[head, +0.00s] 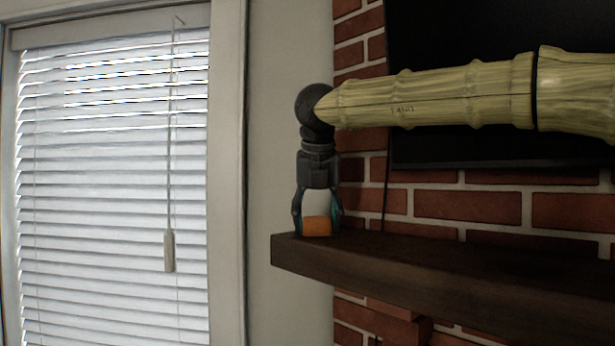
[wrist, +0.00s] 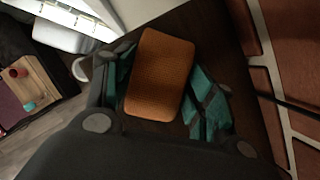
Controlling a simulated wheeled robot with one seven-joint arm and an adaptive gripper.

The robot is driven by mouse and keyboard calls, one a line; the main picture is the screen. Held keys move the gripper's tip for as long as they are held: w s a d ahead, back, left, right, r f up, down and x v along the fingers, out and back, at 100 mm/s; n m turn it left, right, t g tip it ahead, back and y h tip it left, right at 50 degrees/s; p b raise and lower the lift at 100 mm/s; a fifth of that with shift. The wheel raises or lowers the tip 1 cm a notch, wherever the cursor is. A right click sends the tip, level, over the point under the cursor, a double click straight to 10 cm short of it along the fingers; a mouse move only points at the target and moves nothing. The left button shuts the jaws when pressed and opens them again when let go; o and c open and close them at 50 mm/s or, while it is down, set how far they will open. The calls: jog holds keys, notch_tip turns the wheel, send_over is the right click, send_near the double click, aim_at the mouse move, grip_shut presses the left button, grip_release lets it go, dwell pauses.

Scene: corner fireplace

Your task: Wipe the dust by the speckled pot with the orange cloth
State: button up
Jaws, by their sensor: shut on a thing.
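The orange cloth (wrist: 160,72) is a folded, textured pad between the two teal-padded fingers of my gripper (wrist: 158,98). In the head view the cloth (head: 316,226) is at the left end of the dark wooden mantel shelf (head: 440,268), at about the height of its top. My gripper (head: 317,212) points down there, shut on the cloth. I cannot tell whether the cloth touches the wood. I cannot make out the speckled pot or any dust in either view.
A brick wall (head: 450,204) and a dark screen (head: 500,100) stand behind the shelf. A blind-covered window (head: 110,180) is at left. The wrist view shows a wooden board with small round things (wrist: 28,85) lower down, past the shelf's edge. The visible shelf top to the right looks bare.

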jog(key=shift+w+a, duration=0.5)
jog(key=shift+w+d+r+p, duration=0.1)
jog(key=shift+w+r+p, duration=0.1)
jog(key=shift+r+p, duration=0.6)
jog(key=shift+r, duration=0.4)
jog(key=shift+p+v, duration=0.8)
jog(key=shift+v, duration=0.25)
jog(key=shift+w+r+p, duration=0.15)
jog(key=shift+r+p, duration=0.3)
jog(key=shift+r, duration=0.05)
jog(key=shift+w+r+p, duration=0.15)
jog(key=shift+r+p, duration=0.25)
jog(key=shift+r, duration=0.1)
jog(key=shift+p+v, duration=0.55)
jog(key=shift+v, duration=0.35)
jog(key=shift+w, duration=0.15)
jog(key=shift+w, duration=0.1)
